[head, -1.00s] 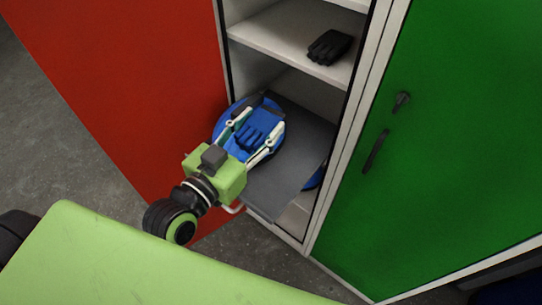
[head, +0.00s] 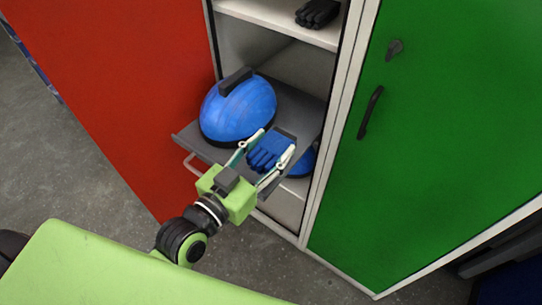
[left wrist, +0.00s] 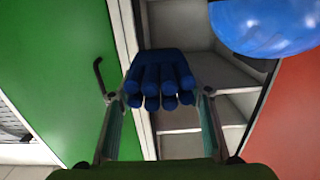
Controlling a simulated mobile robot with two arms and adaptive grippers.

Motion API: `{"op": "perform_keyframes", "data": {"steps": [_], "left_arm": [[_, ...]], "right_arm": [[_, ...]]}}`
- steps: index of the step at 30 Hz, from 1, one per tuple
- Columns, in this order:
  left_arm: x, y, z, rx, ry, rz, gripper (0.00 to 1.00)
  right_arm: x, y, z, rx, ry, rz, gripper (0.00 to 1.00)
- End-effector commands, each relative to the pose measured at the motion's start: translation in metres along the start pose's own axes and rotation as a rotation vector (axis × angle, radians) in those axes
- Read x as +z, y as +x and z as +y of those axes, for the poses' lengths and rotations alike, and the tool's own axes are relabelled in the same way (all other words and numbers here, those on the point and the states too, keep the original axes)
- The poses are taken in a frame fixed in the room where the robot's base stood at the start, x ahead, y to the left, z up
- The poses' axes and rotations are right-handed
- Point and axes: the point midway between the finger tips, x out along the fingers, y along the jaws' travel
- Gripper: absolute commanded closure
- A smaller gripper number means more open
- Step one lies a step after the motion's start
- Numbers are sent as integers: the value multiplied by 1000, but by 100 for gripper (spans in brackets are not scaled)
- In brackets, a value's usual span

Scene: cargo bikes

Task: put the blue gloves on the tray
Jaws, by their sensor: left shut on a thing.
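The blue gloves (head: 266,155) are held between the fingers of my left gripper (head: 277,140), which is shut on them. In the head view they appear over the right front part of the dark grey tray (head: 188,137); I cannot tell whether they touch it. The tray sticks out of the open locker. In the left wrist view the gloves (left wrist: 160,78) hang between the two fingers, with pale shelves behind. My right gripper is not in view.
A blue helmet (head: 238,110) sits on the tray's left part. Black gloves (head: 317,13) lie on the shelf above. A red door (head: 110,80) and a green door (head: 440,130) flank the opening.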

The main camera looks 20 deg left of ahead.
Motion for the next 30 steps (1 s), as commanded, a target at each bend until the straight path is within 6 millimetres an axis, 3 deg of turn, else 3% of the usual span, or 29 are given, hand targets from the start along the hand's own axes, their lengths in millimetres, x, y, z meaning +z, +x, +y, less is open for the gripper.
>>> {"op": "perform_keyframes", "data": {"steps": [3,9,14,21,30], "left_arm": [[23,20,-12,0,1,-2,77],[47,40,-23,0,1,0,77],[56,48,-27,0,0,0,77],[87,50,-28,0,0,-2,77],[89,50,-28,0,0,1,77]], "right_arm": [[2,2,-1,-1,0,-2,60],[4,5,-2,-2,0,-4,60],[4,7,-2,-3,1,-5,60],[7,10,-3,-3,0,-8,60],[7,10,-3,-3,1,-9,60]]}}
